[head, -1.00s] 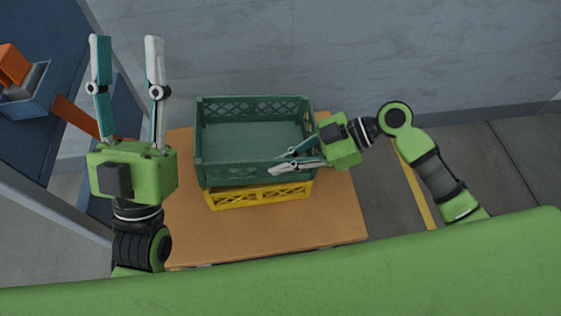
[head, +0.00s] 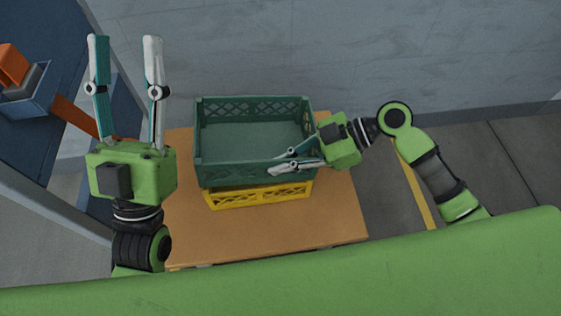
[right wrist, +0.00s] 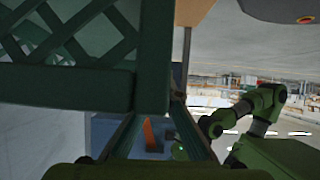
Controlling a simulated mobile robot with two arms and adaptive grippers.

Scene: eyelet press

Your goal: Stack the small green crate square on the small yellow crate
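The small green crate (head: 255,171) is upright over the small yellow crate (head: 262,196), of which only the lower front wall shows. I cannot tell whether they touch. The green crate's left and right ends reach slightly past the yellow one's. My right gripper (head: 272,165) is at the right part of the green crate's front wall, its fingers appearing closed around the wall. The lattice wall of the green crate (right wrist: 90,90) fills the upper left of the right wrist view. My left gripper (head: 125,38) is wide open and empty, left of the crates.
The crates are on an orange-brown table (head: 270,235), bare in front of them. A blue bench (head: 45,130) with a bin (head: 28,103) and orange parts is at the left. A grey wall (head: 330,50) stands behind.

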